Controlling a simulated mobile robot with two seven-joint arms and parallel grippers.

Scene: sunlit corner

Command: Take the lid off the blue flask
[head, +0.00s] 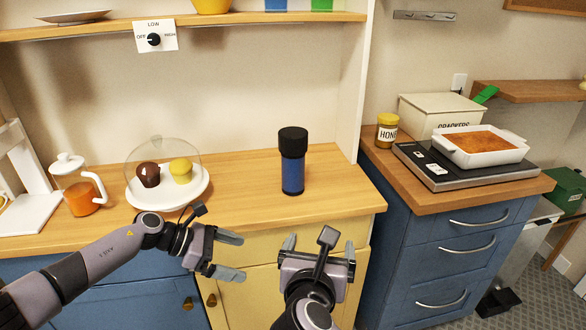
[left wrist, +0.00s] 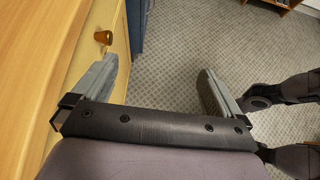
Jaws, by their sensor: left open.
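The blue flask (head: 293,178) stands upright on the wooden counter, right of its middle. Its black lid (head: 293,142) sits on top of it. My left gripper (head: 236,256) is open and empty in front of the counter's edge, lower and to the left of the flask. In the left wrist view, my left gripper (left wrist: 158,78) has its fingers spread over the floor beside the cupboard, with nothing between them. My right gripper (head: 319,246) is open, in front of the counter and below the flask, apart from it. The flask does not show in the left wrist view.
A domed plate (head: 200,192) with two muffins and a glass pot (head: 82,194) stand left on the counter. A shelf (head: 230,18) runs above. A honey jar (head: 387,132) and baking dish (head: 481,158) are on the right counter. The counter around the flask is clear.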

